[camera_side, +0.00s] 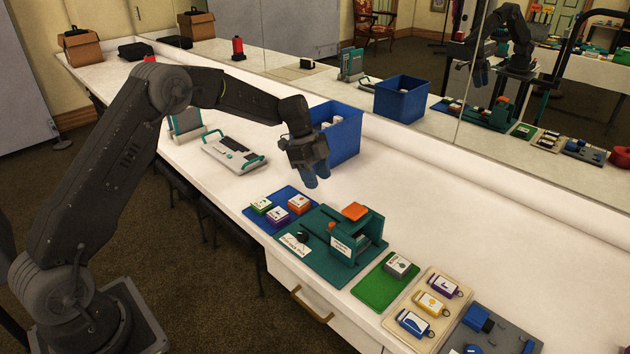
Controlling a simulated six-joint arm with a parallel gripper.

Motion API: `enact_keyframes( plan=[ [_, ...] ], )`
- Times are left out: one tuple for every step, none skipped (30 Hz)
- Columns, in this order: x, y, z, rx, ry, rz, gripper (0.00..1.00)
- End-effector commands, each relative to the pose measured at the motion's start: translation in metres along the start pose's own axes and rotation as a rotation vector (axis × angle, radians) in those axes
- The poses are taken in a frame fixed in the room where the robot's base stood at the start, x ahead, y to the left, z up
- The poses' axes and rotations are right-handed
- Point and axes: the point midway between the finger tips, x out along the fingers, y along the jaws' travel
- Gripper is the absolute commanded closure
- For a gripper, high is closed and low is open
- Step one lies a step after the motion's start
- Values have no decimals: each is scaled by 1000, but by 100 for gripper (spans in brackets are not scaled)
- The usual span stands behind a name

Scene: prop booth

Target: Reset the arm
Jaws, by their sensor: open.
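My gripper (316,176) hangs from my dark grey arm, pointing down above the counter. Its two blue-grey fingertips are slightly apart, with nothing seen between them. It is above the back edge of the blue mat and the teal fixture, in front of the blue bin. It looks clear of the objects below, though its exact height is hard to tell.
The blue mat (251,214) holds several small labelled boxes. The teal fixture (318,262) carries an orange block (355,211). A green mat (371,294), beige tray (400,325) and grey board (503,326) lie to the right. A blue bin (345,141) stands behind; a mirror backs the counter.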

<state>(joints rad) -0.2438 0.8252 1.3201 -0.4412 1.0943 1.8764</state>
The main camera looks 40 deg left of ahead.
Motion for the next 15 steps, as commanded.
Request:
enact_keyframes(
  plan=[
    [-3,1,-2,-6,-3,-3,54],
    [-6,3,-4,-13,-6,-6,54],
    [-13,6,-9,-30,-13,-12,54],
    [-19,10,-13,-47,-20,-19,54],
    [-26,15,-17,-69,-27,-26,54],
    [-37,22,-25,-105,-38,-39,54],
    [-46,30,-31,-135,-48,-50,54],
    [-56,38,-38,-169,-57,-63,54],
    [-68,49,-46,-218,-70,-83,54],
    [-77,59,-52,-255,-79,-97,54],
    [-86,69,-58,-292,-86,-113,54],
    [-96,83,-64,-342,-96,-133,54],
    [-103,93,-69,-380,-101,-150,54],
    [-110,104,-73,-416,-106,-168,54],
    [-119,119,-79,-466,-110,-192,54]
  ],
)
